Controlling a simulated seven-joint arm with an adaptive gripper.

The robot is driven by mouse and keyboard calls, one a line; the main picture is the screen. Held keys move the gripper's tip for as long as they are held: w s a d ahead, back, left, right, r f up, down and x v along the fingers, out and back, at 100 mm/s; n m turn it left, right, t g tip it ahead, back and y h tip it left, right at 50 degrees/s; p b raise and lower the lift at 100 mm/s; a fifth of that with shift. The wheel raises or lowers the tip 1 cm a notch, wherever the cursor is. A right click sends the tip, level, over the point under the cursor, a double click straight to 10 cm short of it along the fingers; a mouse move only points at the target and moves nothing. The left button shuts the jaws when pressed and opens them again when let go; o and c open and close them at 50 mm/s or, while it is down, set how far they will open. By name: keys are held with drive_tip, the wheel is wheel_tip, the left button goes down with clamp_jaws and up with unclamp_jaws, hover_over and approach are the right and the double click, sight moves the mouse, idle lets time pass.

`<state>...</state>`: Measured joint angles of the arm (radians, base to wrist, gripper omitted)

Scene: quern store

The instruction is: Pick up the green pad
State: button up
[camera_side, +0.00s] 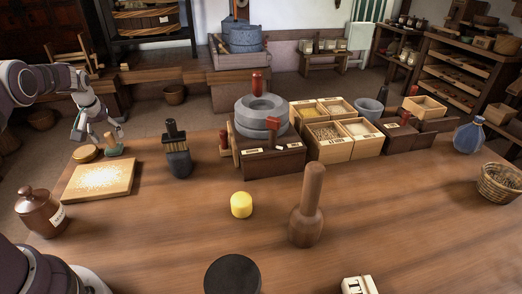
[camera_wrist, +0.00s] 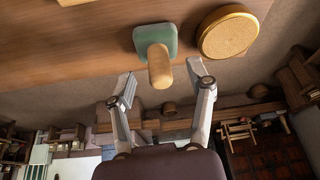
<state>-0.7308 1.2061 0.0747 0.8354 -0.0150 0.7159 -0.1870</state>
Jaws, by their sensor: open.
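The green pad (camera_side: 114,150) is a small sage-green block on the table's left side, just behind a pale board. In the wrist view the green pad (camera_wrist: 146,40) shows a rounded wooden handle (camera_wrist: 160,72) that points toward my gripper. My gripper (camera_wrist: 161,71) is open and empty, its two fingers on either side of the handle's end in that view. I cannot tell if the fingertips are level with the handle.
A round golden-lidded tin (camera_side: 85,154) is close beside the pad; it also shows in the wrist view (camera_wrist: 228,34). The table's back edge is near.

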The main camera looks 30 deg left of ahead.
drive_tip(key=shift+x, duration=1.1)
clamp_jaws()
